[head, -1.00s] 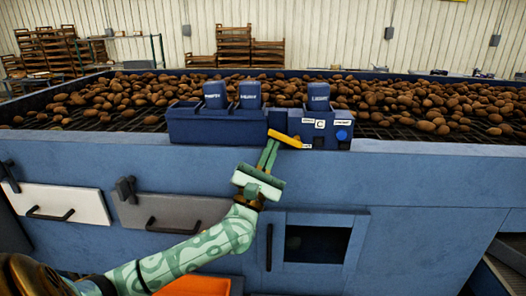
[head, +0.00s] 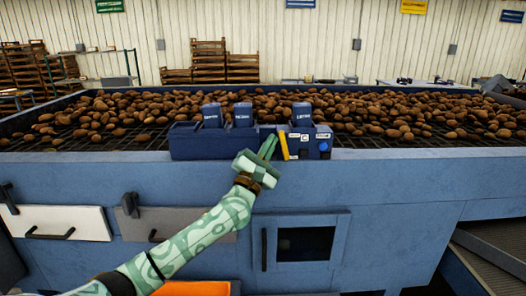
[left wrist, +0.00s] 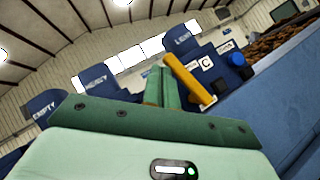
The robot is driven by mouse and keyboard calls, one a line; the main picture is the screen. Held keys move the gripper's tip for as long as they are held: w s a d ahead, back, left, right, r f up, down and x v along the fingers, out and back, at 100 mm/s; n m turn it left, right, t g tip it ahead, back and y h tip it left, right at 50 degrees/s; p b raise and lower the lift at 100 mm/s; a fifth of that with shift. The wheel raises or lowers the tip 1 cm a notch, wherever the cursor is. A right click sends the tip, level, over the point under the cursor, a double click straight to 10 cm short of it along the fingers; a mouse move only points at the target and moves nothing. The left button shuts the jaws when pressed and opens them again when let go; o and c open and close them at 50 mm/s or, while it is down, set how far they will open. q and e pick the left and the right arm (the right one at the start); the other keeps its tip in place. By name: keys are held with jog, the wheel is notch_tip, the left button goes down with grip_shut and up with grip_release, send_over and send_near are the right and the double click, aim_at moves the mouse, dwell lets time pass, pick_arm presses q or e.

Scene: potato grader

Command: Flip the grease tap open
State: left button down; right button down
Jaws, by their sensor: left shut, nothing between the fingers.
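The grease tap shows as a yellow lever (head: 283,144) on the front of the blue control box (head: 313,150). It stands nearly upright, with a slight lean. My left gripper (head: 268,145) is shut and empty, with its green fingers just left of the lever. The lever also shows in the left wrist view (left wrist: 190,79), slanting close beside the shut fingertips (left wrist: 162,82). I cannot tell whether the fingers touch it. My right gripper is not in view.
A blue knob (head: 324,146) and small labels sit right of the lever. Potatoes (head: 390,115) cover the mesh bed behind. A white drawer (head: 65,222) and grey drawer (head: 170,224) are below left.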

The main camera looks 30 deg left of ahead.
pick_arm(q)
jog(key=shift+w+d+r+p, duration=0.3)
jog(key=shift+w+r, duration=0.05)
jog(key=shift+w, duration=0.05)
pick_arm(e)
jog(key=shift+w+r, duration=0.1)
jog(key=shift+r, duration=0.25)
pick_arm(q)
jog(key=shift+d, duration=0.15)
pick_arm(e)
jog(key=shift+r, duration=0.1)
pick_arm(q)
jog(key=shift+r, duration=0.1)
